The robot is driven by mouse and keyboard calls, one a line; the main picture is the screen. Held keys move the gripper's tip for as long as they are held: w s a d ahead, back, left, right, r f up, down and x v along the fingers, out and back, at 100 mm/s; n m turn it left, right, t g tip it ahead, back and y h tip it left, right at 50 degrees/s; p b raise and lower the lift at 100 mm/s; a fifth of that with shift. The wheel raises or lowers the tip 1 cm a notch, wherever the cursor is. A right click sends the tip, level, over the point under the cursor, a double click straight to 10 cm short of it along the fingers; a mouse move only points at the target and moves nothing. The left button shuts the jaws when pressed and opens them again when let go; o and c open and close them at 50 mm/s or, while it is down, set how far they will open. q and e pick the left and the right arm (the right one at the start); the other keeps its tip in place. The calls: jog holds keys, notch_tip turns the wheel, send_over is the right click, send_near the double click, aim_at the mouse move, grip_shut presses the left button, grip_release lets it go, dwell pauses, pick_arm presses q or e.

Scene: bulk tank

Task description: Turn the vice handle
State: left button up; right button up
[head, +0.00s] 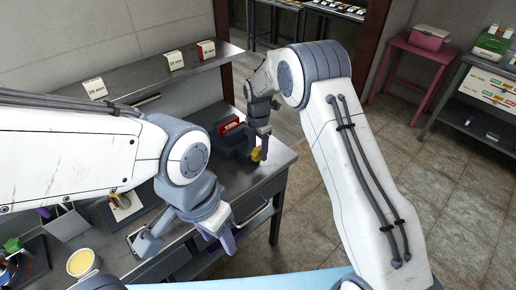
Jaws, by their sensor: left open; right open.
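The vice (229,139) is a blue-grey block with a red part on top, at the right end of the grey workbench. A small yellow piece (256,155), perhaps the end of its handle, shows at its right side. My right gripper (262,147) is open, pointing down at the vice's right side, and its fingers partly cover the yellow piece. I cannot tell whether they touch it. My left gripper (188,243) is open and empty over the bench's front edge, to the left of and nearer than the vice.
A shelf with small labelled boxes (174,60) runs along the wall behind the bench. A yellow-topped tub (81,263) and a tray (127,205) are at the left. A pink stool (417,55) and a shelf unit stand at the right. Tiled floor there is clear.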

jog(key=shift+f, duration=0.3)
grip_shut()
jog(key=shift+a, duration=0.15)
jog(key=shift+s+a+f+t+h+b, duration=0.1)
jog(key=shift+t+h+b, duration=0.45)
jog(key=shift+h, duration=0.15)
jog(key=shift+a+f+t+h+b, duration=0.1)
jog(key=shift+t+h+b, duration=0.35)
jog(key=shift+h+b, duration=0.25)
jog(key=shift+s+a+f+t+h+b, duration=0.15)
jog(key=shift+t+h+b, duration=0.55)
jog(key=shift+b, duration=0.45)
jog(key=shift+t+h+b, duration=0.4)
jog(key=shift+h+b, duration=0.3)
jog(key=shift+b, duration=0.25)
